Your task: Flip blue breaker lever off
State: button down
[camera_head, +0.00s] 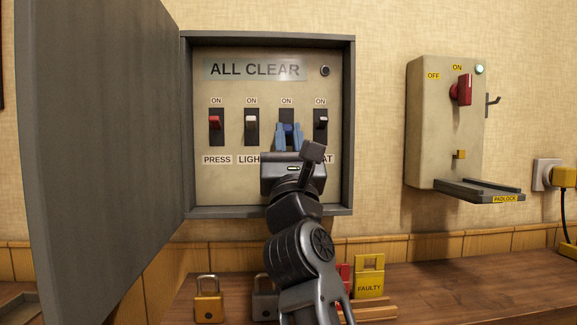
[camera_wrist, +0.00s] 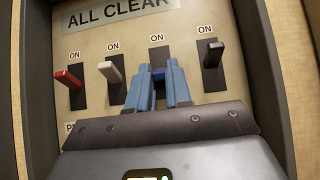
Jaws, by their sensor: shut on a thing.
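The blue breaker lever (camera_head: 289,128) is third from the left in the open breaker box, in a dark slot under an "ON" label. My gripper (camera_head: 289,136) is at that lever, its light-blue fingers on both sides of it. In the wrist view my gripper (camera_wrist: 160,88) is shut on the blue lever (camera_wrist: 158,76), which shows between the fingertips. The lever's lower part and the label below its slot are hidden by my gripper, so its exact tilt is hard to tell.
Red (camera_head: 214,122), white (camera_head: 251,122) and black (camera_head: 320,122) levers flank it. The box door (camera_head: 100,150) stands open at left. A switch box (camera_head: 432,125) with a red knob hangs at right. Padlocks (camera_head: 208,300) and a yellow "FAULTY" tag (camera_head: 369,277) are on the wooden counter below.

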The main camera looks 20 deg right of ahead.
jog(key=shift+f+t+b, duration=0.4)
jog(key=shift+f+b, duration=0.1)
jog(key=shift+b, duration=1.35)
jog(key=shift+w+r+b, duration=0.1)
jog(key=shift+r+b, duration=0.05)
jog(key=shift+b, duration=0.35)
jog(key=c, duration=1)
grip_release()
jog(key=shift+r, duration=0.1)
jog(key=shift+c, duration=0.2)
jog(key=b+v, duration=0.2)
jog(key=v, duration=0.6)
jog(key=shift+w, duration=0.2)
